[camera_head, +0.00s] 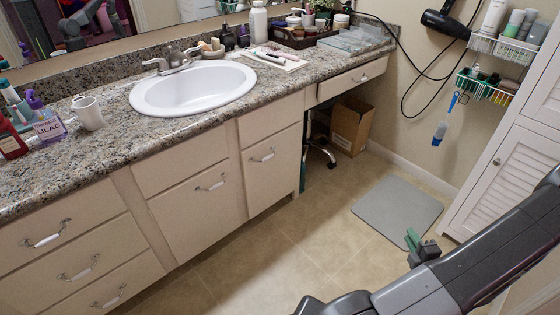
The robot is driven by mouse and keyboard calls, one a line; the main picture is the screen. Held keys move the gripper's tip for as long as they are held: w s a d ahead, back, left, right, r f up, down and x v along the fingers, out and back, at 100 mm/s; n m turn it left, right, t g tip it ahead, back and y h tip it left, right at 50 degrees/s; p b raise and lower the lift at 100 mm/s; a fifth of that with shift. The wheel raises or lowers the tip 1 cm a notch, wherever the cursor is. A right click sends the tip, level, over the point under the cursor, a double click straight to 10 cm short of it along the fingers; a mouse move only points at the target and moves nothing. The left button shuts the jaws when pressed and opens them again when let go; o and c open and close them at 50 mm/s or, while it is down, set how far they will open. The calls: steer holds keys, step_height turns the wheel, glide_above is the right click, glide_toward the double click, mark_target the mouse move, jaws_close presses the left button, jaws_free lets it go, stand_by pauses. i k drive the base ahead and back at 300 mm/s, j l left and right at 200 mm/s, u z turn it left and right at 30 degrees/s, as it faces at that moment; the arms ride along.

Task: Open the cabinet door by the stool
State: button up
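The cabinet door (272,168) by the knee space is cream, with a curved handle (263,156) near its top. It looks closed, flush with the cabinet front. The stool (321,152) shows only as part of a metal base with casters, under the counter just right of this door. The rest of the stool is hidden. Green and dark parts that look like my gripper (415,243) show beside my arm at the lower right, above the floor. They are well apart from the door, to its right. I cannot make out the fingers' opening.
Another door (198,198) and a drawer stack (65,255) are to the left. A cardboard box (351,125) stands in the knee space. A grey mat (397,211) lies on the floor, and a louvered white cabinet (500,180) stands at right. The tile floor before the door is clear.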

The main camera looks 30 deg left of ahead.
mark_target(271, 166)
steer(key=i+j+u, duration=0.15)
steer(key=u, duration=0.25)
steer(key=i+j+u, duration=0.15)
steer(key=u, duration=0.25)
steer(key=i+j+u, duration=0.2)
steer(key=u, duration=0.2)
steer(key=i+j, duration=0.1)
